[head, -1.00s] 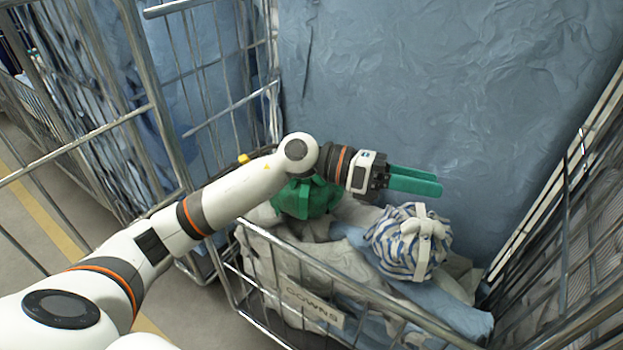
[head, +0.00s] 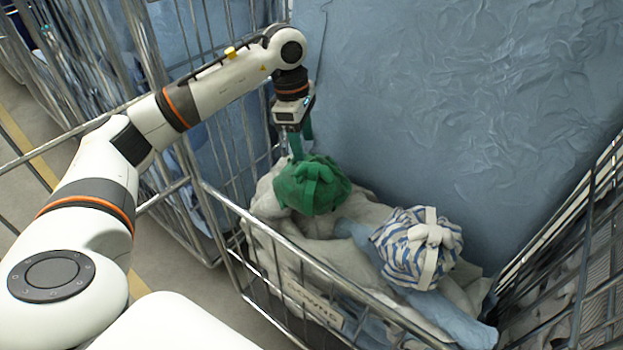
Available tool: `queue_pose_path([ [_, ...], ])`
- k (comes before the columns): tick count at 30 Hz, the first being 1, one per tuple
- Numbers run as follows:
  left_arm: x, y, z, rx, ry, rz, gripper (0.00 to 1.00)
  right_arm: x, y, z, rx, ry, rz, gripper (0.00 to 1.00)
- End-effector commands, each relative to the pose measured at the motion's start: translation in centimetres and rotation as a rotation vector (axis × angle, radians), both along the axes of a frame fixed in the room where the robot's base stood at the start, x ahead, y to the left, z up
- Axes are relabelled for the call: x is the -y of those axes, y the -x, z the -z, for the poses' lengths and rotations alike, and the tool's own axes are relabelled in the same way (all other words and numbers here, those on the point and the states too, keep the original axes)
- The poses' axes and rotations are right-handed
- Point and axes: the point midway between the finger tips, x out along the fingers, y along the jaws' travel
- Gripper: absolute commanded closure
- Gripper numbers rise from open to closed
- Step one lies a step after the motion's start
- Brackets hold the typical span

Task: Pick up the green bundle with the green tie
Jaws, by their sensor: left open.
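The green bundle (head: 313,187) with a green tie on top lies on grey cloth at the back left of the wire cage. My left gripper (head: 300,146) points down just above and behind the bundle's upper left edge. Its green fingers are open, and their tips are partly hidden near the bundle; I cannot tell whether they touch it. The bundle shows no grip on it. My right gripper is not in view.
A blue-and-white striped bundle (head: 400,255) with a white tie lies to the right of the green one. The cage's front rail (head: 310,262) and right mesh wall (head: 585,265) surround the load. A blue sheet (head: 440,100) hangs behind.

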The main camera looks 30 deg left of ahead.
Motion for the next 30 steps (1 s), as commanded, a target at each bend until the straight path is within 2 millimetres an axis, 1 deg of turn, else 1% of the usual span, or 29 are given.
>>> queue_pose_path([
  [1, 0.1, 0.0, 0.5, -0.003, 0.000, 0.001, 0.46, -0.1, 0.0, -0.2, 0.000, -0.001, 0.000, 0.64],
  [5, 0.2, 0.0, 1.2, -0.001, 0.002, 0.001, 0.46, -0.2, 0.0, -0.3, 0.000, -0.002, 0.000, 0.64],
  [7, 0.3, -0.1, 2.0, -0.004, 0.001, 0.001, 0.46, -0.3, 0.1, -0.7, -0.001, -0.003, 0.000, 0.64],
  [11, 0.3, -0.3, 3.9, -0.005, 0.003, 0.000, 0.46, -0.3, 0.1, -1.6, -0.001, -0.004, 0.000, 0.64],
  [12, 0.4, -0.3, 4.6, -0.004, 0.002, 0.001, 0.46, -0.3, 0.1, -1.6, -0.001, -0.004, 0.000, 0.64],
  [15, 0.6, -0.4, 5.7, -0.003, 0.003, 0.002, 0.46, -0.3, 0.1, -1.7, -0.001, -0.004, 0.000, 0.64],
  [18, 0.7, -0.4, 6.2, 0.000, 0.002, 0.002, 0.46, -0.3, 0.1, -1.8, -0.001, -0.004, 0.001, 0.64],
  [24, 0.7, -0.5, 6.2, 0.001, 0.003, 0.001, 0.46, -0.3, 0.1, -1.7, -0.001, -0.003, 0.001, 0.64],
  [26, 0.7, -0.5, 6.2, 0.001, 0.003, 0.001, 0.55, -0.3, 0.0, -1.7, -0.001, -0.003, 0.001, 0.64],
  [30, 0.7, -0.5, 6.2, 0.001, 0.003, 0.001, 0.78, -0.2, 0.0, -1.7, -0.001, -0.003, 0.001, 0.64],
])
